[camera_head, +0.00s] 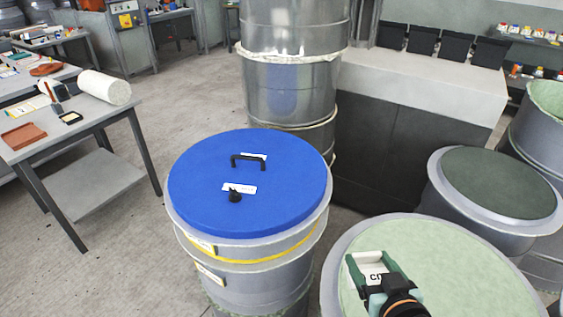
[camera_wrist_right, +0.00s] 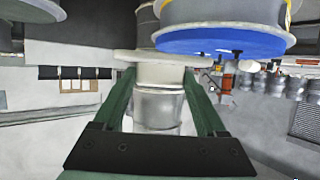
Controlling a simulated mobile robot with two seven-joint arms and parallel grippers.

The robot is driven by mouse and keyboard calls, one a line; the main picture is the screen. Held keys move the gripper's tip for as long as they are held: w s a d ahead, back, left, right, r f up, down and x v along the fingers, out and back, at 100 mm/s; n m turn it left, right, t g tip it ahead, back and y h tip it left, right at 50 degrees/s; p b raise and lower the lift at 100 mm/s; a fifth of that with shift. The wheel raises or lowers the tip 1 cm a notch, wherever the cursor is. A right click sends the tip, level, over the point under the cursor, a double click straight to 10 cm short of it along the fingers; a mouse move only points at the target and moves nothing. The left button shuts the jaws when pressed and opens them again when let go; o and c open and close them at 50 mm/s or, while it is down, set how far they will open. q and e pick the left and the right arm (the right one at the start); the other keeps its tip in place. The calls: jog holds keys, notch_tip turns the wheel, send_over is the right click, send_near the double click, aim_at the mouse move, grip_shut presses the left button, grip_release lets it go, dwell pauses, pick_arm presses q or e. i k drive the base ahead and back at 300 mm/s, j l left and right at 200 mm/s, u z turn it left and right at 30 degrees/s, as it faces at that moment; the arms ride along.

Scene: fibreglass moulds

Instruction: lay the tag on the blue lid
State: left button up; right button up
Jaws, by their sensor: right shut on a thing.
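The blue lid (camera_head: 228,205) lies flat on top of a grey drum, left of centre in the head view. It has a black handle, a small black knob and white labels. It also shows at the top right of the wrist view (camera_wrist_right: 225,42). My right gripper (camera_head: 371,263) is at the lower right in the head view, in front of a pale green drum top. It is shut on a white tag (camera_head: 374,276) with dark lettering, apart from the blue lid and to its right. The gripper's green fingers show in the wrist view (camera_wrist_right: 160,78). My left gripper is out of view.
A pale green drum top (camera_head: 450,250) lies below my right gripper. A dark-topped drum (camera_head: 498,182) stands to the right. Tall metal drums (camera_head: 290,85) rise behind the blue lid. A table (camera_head: 90,112) stands at the left, with open floor between.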

aim_at(294, 174)
jog(key=i+j, duration=0.7)
jog(key=i, duration=0.2)
